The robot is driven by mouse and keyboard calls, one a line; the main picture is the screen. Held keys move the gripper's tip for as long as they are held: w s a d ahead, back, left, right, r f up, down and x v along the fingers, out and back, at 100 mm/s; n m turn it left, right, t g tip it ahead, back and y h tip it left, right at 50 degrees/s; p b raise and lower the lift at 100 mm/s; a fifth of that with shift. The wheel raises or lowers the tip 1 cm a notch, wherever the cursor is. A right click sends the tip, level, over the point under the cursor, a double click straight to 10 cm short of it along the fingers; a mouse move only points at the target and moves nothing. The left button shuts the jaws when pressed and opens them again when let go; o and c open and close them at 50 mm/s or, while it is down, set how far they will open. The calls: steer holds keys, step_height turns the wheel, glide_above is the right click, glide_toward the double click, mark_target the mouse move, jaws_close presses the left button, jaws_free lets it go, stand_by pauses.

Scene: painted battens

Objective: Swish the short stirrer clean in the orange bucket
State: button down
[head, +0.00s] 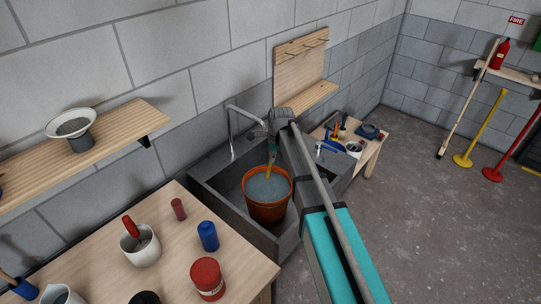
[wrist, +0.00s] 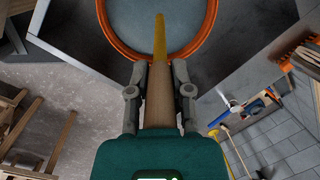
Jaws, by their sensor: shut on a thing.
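The orange bucket (head: 267,207) stands in the grey sink and holds greyish water (head: 267,185). In the wrist view the bucket's orange rim (wrist: 113,35) shows at the top. My gripper (wrist: 159,70) is shut on the stirrer (wrist: 159,95), a tan wooden stick with a yellow far part. In the head view my gripper (head: 272,140) is above the bucket, partly hidden by my arm. The stirrer (head: 270,160) points down from it over the water, its lower end near or in the water; I cannot tell how deep.
The grey sink (head: 225,205) has a tap (head: 232,130) at its back left. A bench with tools (head: 350,140) stands behind right.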

step_height(320, 180, down, 10)
steer(key=b, duration=0.9)
steer(key=shift+w+a+b, duration=0.2)
steer(key=shift+a+b, duration=0.1)
steer(key=shift+b, duration=0.05)
steer(key=shift+f, duration=0.1)
steer(key=shift+w, duration=0.1)
stand_by(0.7)
